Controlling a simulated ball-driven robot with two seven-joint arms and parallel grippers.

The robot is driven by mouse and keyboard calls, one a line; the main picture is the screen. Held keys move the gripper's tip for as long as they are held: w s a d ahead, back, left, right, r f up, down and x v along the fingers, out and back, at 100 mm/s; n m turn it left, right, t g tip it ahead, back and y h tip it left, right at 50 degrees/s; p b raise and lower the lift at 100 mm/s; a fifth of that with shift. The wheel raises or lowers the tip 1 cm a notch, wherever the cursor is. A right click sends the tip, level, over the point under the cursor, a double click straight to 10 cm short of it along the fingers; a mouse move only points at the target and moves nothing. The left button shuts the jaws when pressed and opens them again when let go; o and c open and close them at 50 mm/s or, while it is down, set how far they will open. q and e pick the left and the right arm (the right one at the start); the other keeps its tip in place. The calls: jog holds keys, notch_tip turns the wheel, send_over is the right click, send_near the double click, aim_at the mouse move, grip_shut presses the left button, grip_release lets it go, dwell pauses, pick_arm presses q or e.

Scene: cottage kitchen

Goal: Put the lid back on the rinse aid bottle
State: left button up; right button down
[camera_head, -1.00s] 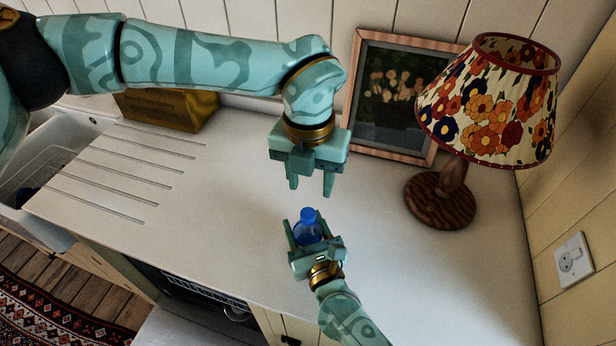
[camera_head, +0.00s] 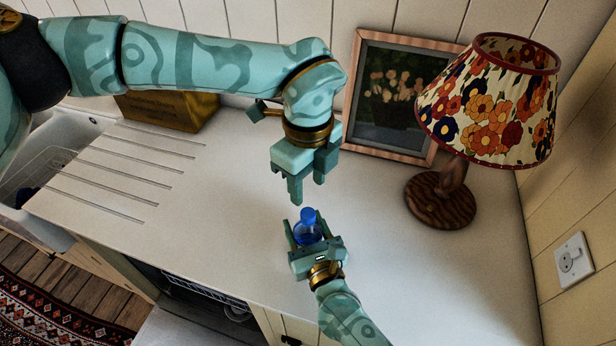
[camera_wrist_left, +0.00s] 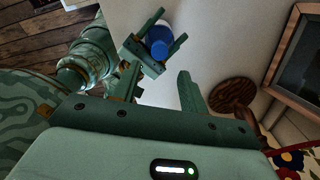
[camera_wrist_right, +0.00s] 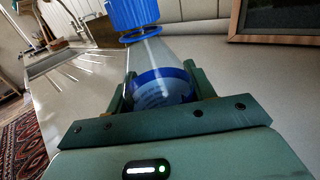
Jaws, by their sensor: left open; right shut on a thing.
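The rinse aid bottle (camera_head: 305,234) stands upright on the worktop, clear with a blue label in the right wrist view (camera_wrist_right: 160,88). A blue lid (camera_head: 308,215) sits on its neck; the right wrist view shows the lid's ribbed side and lower rim (camera_wrist_right: 135,14), but not whether it is fully tightened. My right gripper (camera_head: 306,226) is shut on the bottle's body from the front. My left gripper (camera_head: 309,190) is open and empty, fingers down, above and just behind the bottle, apart from the lid. In the left wrist view the lid (camera_wrist_left: 160,49) shows beyond my left fingers.
A table lamp (camera_head: 441,199) with a floral shade stands at the right, beside a framed picture (camera_head: 360,115). A golden box (camera_head: 168,110) is at the back left. The sink (camera_head: 60,150) and drainer grooves lie left. The worktop around the bottle is clear.

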aim_at(308, 213)
pick_arm(q)
notch_tip(308, 213, down, 8)
jog(key=shift+r, duration=0.15)
dwell(0.4)
